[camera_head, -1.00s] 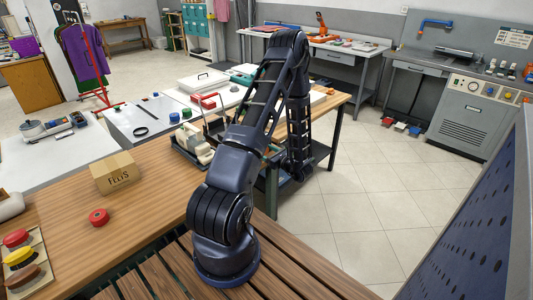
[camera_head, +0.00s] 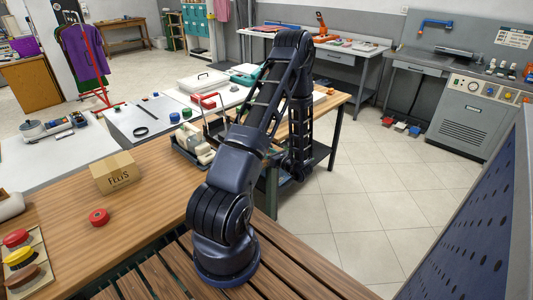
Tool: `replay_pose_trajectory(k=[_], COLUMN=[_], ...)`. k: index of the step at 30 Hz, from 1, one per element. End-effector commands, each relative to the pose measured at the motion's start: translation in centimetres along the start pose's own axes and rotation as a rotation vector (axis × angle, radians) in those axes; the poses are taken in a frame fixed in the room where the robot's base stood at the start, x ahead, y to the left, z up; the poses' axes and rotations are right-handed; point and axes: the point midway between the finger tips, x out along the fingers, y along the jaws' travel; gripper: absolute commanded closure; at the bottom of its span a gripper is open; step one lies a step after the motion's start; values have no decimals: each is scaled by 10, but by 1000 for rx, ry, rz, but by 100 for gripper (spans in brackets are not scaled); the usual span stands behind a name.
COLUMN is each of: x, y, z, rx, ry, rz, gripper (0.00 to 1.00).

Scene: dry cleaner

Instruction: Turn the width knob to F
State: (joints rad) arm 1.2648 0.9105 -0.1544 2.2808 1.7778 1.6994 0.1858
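My dark blue arm rises from the slatted wooden bench in front, bends at the top and hangs down. Its lower end, with my gripper (camera_head: 298,172), hangs beyond the right edge of the wooden table; its fingers are too small and dark to tell open from shut. I cannot make out a width knob or a letter F. A cream-coloured device (camera_head: 198,148) in a dark tray on the table is partly hidden behind my arm. A grey cabinet (camera_head: 468,115) at the back right has several small dials on its upper front, too small to read.
A cardboard box (camera_head: 115,176), a red roll (camera_head: 98,217) and a tray of brushes (camera_head: 22,280) are on the wooden table (camera_head: 150,215). A blue perforated panel (camera_head: 465,225) stands close on the right. The tiled floor (camera_head: 350,210) is clear in the middle.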

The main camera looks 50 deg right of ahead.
Motion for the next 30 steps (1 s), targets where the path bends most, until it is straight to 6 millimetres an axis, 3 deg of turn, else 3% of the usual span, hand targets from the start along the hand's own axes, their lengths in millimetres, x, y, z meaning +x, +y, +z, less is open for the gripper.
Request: replay_pose_trajectory(k=[30], x=[-1], y=[-1], z=[0], rx=[959], ry=[0], rz=[-3], gripper=[76])
